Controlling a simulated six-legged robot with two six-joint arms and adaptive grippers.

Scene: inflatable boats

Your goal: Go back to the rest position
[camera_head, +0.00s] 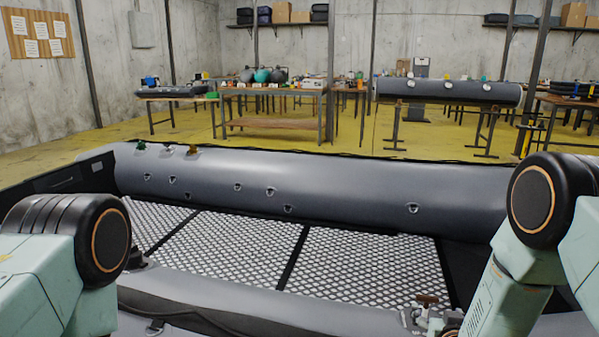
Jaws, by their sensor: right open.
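A grey inflatable boat (320,188) lies in front of me, with its far tube across the view and its near tube along the bottom. My right arm comes in from the right and bends down to the near tube. My right gripper (432,319) is low at the bottom edge, partly cut off and small in view; it is open. A small brown fitting (427,299) shows right beside it at the near tube; I cannot tell whether they touch. My left arm's dark joint fills the lower left; the left gripper is out of view.
The boat's patterned floor (240,246) is bare. Several small fittings sit on the far tube, among them a green one (141,146) and a brown one (193,150). Beyond lie open yellow floor (60,145), a workbench (270,91) and another grey tube on stands (450,92).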

